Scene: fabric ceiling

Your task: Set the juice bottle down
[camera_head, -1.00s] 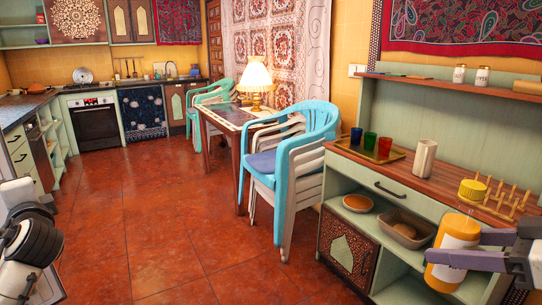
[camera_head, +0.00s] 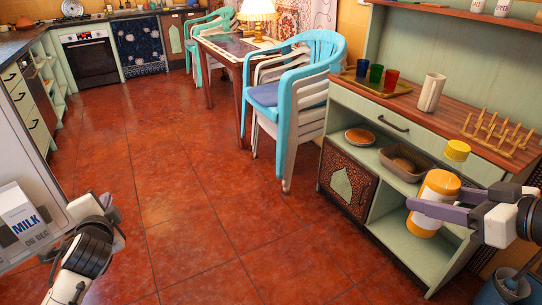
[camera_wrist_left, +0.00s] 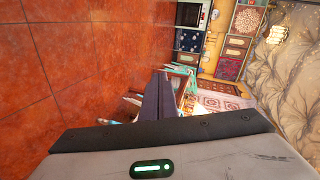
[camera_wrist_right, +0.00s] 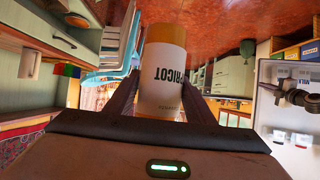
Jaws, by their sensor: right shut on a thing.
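The juice bottle (camera_head: 437,195) has an orange body, a white label and a yellow cap (camera_head: 457,150); the part between body and cap looks see-through. It leans slightly to the right in the head view. My right gripper (camera_head: 428,209) is shut on its body and holds it in the air in front of the sideboard's open shelves. The bottle (camera_wrist_right: 163,85) also shows between the fingers in the right wrist view, its lettering upside down. My left gripper (camera_wrist_left: 160,97) is shut with nothing visible between its fingers, over the floor at lower left in the head view.
A milk carton (camera_head: 20,212) is at left. Stacked chairs (camera_head: 300,90) stand behind; the middle floor is clear.

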